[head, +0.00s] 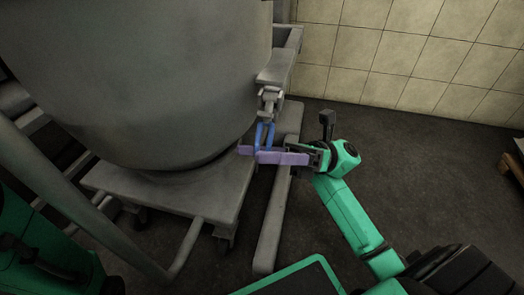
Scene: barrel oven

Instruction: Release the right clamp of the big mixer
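The big mixer's grey bowl (140,70) fills the upper left of the head view. On its right side is the right clamp, with a grey metal latch (269,102) and a blue handle (261,134) hanging below it. My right gripper (258,154) reaches in from the right with its purple fingers at the lower end of the blue handle. The near finger covers the handle's tip. I cannot tell whether the fingers are closed on it. My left gripper is not in view; only part of my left arm shows at the lower left.
The bowl stands over a grey wheeled base (165,190) with a tubular rail (188,245). A long grey mixer leg (272,222) runs along the floor below my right gripper. Dark floor (440,160) is open to the right, up to a tiled wall (400,50).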

